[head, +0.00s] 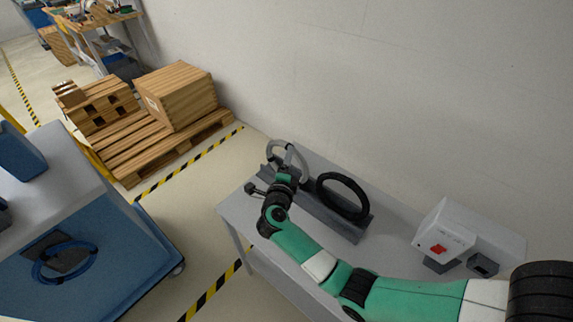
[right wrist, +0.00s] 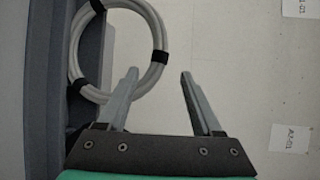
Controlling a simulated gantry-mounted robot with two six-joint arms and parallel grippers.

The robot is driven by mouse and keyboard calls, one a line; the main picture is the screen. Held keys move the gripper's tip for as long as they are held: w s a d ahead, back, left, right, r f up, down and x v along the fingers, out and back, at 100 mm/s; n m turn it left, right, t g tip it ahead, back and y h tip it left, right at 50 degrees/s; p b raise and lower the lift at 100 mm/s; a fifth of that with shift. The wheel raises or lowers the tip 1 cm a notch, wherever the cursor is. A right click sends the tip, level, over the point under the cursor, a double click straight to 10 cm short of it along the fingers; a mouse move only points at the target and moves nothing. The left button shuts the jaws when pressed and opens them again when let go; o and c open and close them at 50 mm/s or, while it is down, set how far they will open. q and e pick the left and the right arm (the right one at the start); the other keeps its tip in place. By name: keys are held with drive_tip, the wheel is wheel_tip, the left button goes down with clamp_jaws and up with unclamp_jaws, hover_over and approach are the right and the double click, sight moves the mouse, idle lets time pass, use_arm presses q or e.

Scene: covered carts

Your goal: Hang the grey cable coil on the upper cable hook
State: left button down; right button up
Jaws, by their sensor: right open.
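The grey cable coil (head: 301,156) stands upright in a dark grey rack (head: 330,216) on the grey table. In the right wrist view the coil (right wrist: 159,42) shows as a pale ring with black bands. My right gripper (head: 287,172) is at the coil, partly covering it in the head view. In the right wrist view its jaws (right wrist: 160,75) are open, with the left finger overlapping the ring's lower right edge; contact cannot be told. The upper cable hook cannot be made out. My left gripper is not in view.
A black coil (head: 363,207) stands in the same rack, right of the grey one. A white box with a red switch (head: 438,248) is farther right. A blue cart (head: 100,285) at left carries a blue cable coil (head: 92,260) on its side. Wooden crates (head: 180,95) stand behind.

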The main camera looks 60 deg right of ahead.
drive_tip(key=x, duration=0.1)
drive_tip(key=b+x, duration=0.1)
drive_tip(key=x, duration=0.1)
drive_tip(key=b+x, duration=0.1)
drive_tip(key=x, duration=0.1)
drive_tip(key=shift+f, duration=0.3)
drive_tip(key=shift+c, duration=0.4)
clamp_jaws()
drive_tip(key=shift+r, duration=0.1)
idle(0.5)
